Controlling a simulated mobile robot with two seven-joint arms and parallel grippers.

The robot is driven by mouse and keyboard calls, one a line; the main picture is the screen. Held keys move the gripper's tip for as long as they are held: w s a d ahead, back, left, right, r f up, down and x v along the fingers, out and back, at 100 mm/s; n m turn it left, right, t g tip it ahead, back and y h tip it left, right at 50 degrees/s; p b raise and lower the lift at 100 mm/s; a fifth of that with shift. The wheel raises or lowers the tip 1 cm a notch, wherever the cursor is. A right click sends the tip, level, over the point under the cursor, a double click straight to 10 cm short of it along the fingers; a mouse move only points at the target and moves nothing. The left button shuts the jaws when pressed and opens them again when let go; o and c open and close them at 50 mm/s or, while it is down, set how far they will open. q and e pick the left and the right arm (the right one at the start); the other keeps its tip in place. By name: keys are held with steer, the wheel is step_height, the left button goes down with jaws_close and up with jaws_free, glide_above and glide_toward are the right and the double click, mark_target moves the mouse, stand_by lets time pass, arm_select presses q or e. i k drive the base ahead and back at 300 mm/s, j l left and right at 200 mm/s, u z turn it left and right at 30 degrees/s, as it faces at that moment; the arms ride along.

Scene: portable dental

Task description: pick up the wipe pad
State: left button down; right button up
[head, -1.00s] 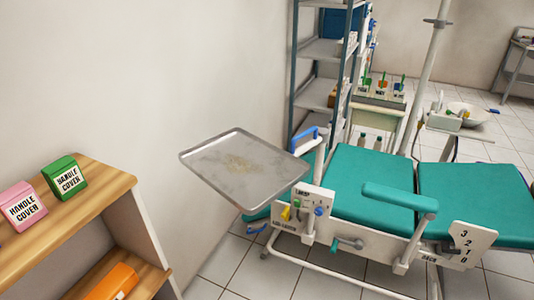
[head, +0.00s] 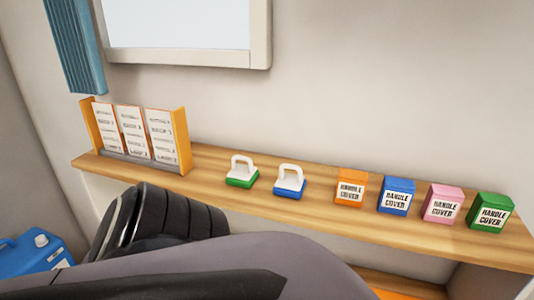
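Two pads with white loop handles stand on the wooden shelf in the head view, and they look like wipe pads. One wipe pad has a green base (head: 242,172). The other wipe pad has a blue base (head: 290,182) and stands just to its right, apart from it. Both are upright. A dark part of my own arm fills the lower left and middle of the view, in front of the shelf. Neither gripper's fingers can be made out.
The wooden shelf (head: 320,208) runs along the wall. Orange (head: 350,189), blue (head: 397,195), pink (head: 442,204) and green (head: 490,212) handle cover boxes stand to the right. A card rack (head: 180,140) stands at the left. A blue jug (head: 35,255) is at lower left.

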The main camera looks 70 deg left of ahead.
mark_target(289, 185)
steer(key=u, duration=2.05)
steer(key=z, duration=1.8)
steer(key=u, duration=1.65)
steer(key=j, duration=0.1)
